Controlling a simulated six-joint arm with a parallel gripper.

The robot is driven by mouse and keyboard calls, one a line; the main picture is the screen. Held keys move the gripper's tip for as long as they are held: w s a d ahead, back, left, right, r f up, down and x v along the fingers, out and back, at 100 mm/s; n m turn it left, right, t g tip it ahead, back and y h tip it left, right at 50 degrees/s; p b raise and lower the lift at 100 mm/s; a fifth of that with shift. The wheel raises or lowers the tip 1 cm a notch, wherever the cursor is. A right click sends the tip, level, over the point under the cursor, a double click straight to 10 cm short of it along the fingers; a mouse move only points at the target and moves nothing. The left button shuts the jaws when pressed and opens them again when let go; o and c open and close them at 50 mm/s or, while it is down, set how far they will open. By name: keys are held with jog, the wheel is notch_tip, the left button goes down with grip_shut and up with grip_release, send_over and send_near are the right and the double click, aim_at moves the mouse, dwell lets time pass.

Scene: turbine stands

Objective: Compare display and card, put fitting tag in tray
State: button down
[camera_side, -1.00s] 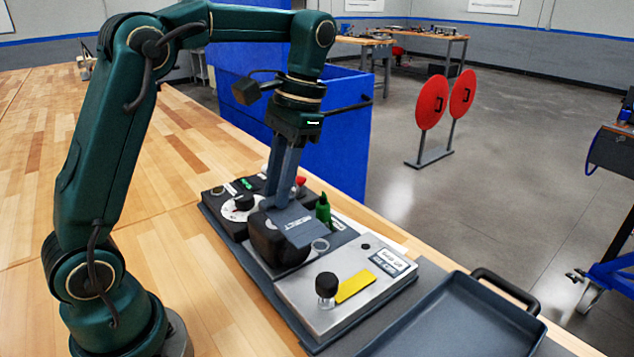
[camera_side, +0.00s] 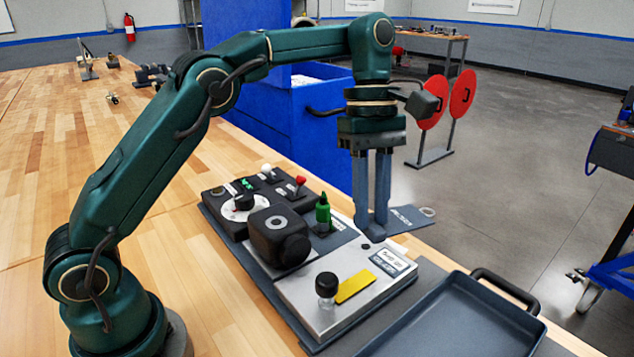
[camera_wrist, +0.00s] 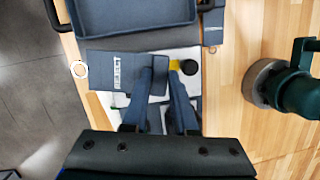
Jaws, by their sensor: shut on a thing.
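My gripper (camera_side: 372,225) is shut on a dark blue-grey tag (camera_side: 408,219) with pale lettering that I cannot read surely. The tag sticks out to the right from the fingertips, with its ring (camera_side: 428,211) at the outer end. In the wrist view the tag (camera_wrist: 100,72) lies flat across the fingers, above the silver plate's far edge. The dark tray (camera_side: 455,318) at front right is empty; the wrist view shows part of it at the top (camera_wrist: 135,14). A white printed card (camera_side: 388,262) lies on the silver plate.
A black block (camera_side: 278,238) with a ring mark, a green bottle-shaped piece (camera_side: 323,213), and a black knob (camera_side: 326,288) beside a yellow strip (camera_side: 354,287) stand up from the board. A blue cabinet (camera_side: 300,125) is behind. The tray's handle (camera_side: 505,290) rises at its far edge.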

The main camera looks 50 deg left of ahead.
jog(key=d+f+n, duration=0.3)
jog(key=d+f, duration=0.1)
jog(key=d, duration=0.8)
jog(key=shift+t, duration=0.3)
jog(key=shift+a+f+x, duration=0.1)
jog(key=shift+a+x, duration=0.2)
jog(key=shift+x, duration=1.35)
jog(key=shift+a+f+x, duration=0.1)
jog(key=shift+a+x, duration=0.2)
jog(key=shift+x, duration=1.3)
jog(key=shift+a+x, duration=0.3)
jog(key=shift+x, duration=1.35)
jog(key=shift+c, duration=2.3)
grip_release()
jog(key=shift+r, duration=0.1)
